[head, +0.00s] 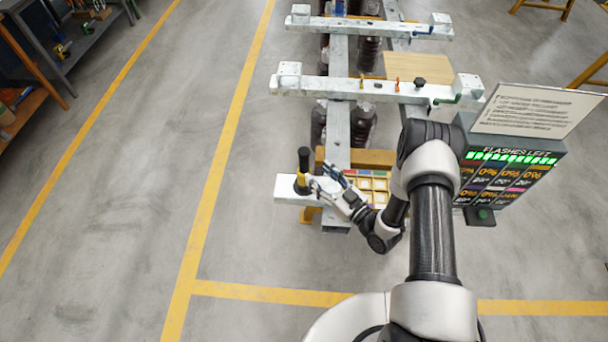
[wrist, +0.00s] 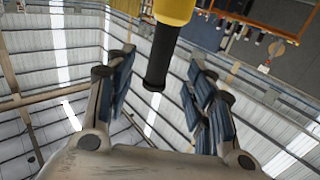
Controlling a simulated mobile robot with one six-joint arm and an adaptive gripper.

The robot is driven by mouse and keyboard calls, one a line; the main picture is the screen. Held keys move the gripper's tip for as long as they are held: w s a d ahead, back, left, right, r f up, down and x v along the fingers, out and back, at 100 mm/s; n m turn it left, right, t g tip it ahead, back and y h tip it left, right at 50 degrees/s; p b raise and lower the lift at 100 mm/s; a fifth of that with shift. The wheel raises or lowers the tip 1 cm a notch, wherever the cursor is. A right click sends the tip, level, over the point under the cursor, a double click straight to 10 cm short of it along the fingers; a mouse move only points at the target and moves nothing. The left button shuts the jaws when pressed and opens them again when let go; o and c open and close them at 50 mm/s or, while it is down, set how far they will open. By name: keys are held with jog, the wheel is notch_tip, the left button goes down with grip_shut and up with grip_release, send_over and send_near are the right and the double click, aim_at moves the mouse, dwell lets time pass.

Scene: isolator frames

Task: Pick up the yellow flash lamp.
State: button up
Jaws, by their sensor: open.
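The yellow flash lamp (head: 301,180) stands upright on the end of a white beam (head: 284,189) in the head view, with a black part on top. In the wrist view, which appears upside down, its yellow body (wrist: 174,9) enters from the top edge and its black end lies between my fingers in the picture. My gripper (head: 321,175) is open just right of the lamp, its fingers pointing toward it. I see no finger closed on the lamp. Whether either finger touches it, I cannot tell.
A compartment tray (head: 380,184) lies right of the lamp, partly behind my arm. A lit "FLASHES LEFT" panel (head: 507,175) stands at the right. Another white beam (head: 330,88) with small items crosses behind. The floor (head: 120,230) left of the lamp is clear.

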aim_at(308, 163)
jog(key=x, duration=0.7)
jog(key=shift+w+a+r+b, duration=0.15)
jog(key=shift+w+a+b, duration=0.15)
jog(key=shift+b, duration=0.1)
grip_shut()
dwell(0.8)
jog(key=shift+r, duration=0.15)
